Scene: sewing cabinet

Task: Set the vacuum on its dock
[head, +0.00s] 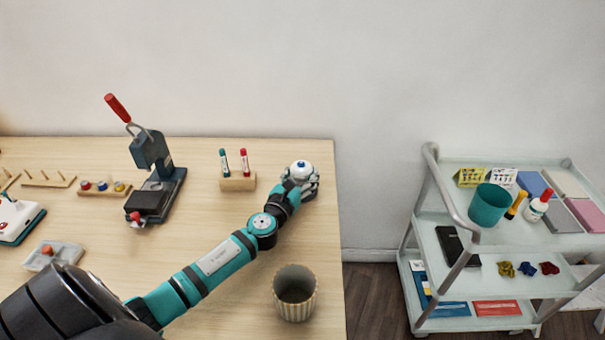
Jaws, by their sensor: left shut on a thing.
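A small round white thing with a blue button on top, which looks like the vacuum (301,164), is at the back right of the wooden table. My left gripper (302,178) is shut on it; my left arm reaches across the table from the lower left. The gripper and wrist cover its lower part, so I cannot tell whether it rests on something or is held above the table. I cannot make out a dock; it may be hidden behind the gripper. My right gripper is not in view.
A pen holder (237,182) with two markers stands left of the gripper. A press (152,160) with a red handle is further left. A striped cup (295,292) stands near the front right. Right of the table, past a floor gap, is a loaded trolley (450,232).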

